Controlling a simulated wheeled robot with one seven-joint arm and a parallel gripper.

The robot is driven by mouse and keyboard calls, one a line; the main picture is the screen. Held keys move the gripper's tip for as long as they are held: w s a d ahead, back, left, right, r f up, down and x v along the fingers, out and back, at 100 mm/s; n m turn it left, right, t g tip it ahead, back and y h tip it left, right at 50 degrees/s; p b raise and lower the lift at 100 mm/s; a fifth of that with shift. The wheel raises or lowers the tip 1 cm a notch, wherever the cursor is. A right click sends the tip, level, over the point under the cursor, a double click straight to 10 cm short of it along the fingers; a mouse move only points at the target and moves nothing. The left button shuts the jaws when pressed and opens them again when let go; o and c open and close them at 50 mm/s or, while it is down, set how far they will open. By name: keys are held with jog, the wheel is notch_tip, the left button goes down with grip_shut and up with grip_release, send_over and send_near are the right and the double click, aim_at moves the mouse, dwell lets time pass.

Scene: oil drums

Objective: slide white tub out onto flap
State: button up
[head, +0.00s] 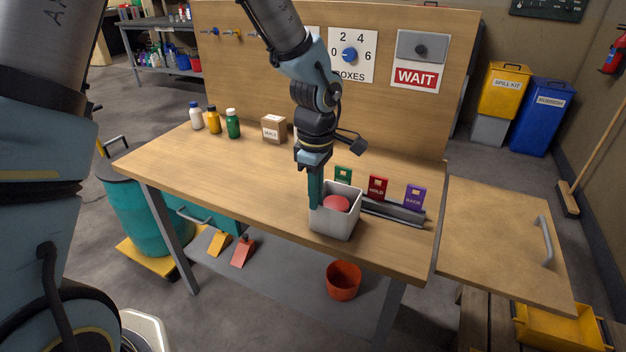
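The white tub (335,222) is a square open container with a round pink-red thing (336,203) inside. It stands upright near the front right of the wooden workbench (260,200). My gripper (315,200) points down at the tub's left side. Its fingers overlap the tub's left rim in the head view. I cannot tell whether they touch the tub or grip its wall. The flap (495,230) is a flat wooden board with a grey handle at the right end of the bench. It lies roughly level, its top is bare, and a narrow seam shows between it and the bench.
A dark rack (395,212) with green, red "HOLD" and purple cards stands just behind and right of the tub. A cardboard box (274,128) and several bottles (213,119) stand at the back left. The bench's left and middle front are clear. An orange bucket (343,280) is below.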

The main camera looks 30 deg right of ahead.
aim_at(341, 238)
notch_tip(341, 238, down, 7)
jog(key=shift+p, duration=0.5)
grip_shut()
dwell(1.3)
jog(key=shift+s+d+b, duration=0.55)
jog(key=shift+s+d, duration=0.35)
jog(key=shift+s, duration=0.35)
jog(key=shift+s+d+b, duration=0.5)
jog(key=shift+s+d, duration=0.4)
jog(key=shift+s, duration=0.3)
jog(key=shift+s+d+b, duration=0.4)
jog(key=shift+s+d, duration=0.4)
jog(key=shift+s, duration=0.25)
jog(key=shift+s+d+b, duration=0.35)
jog(key=shift+s+d, duration=0.45)
jog(key=shift+s, duration=0.2)
jog(key=shift+s+d, duration=0.2)
jog(key=shift+s, duration=0.1)
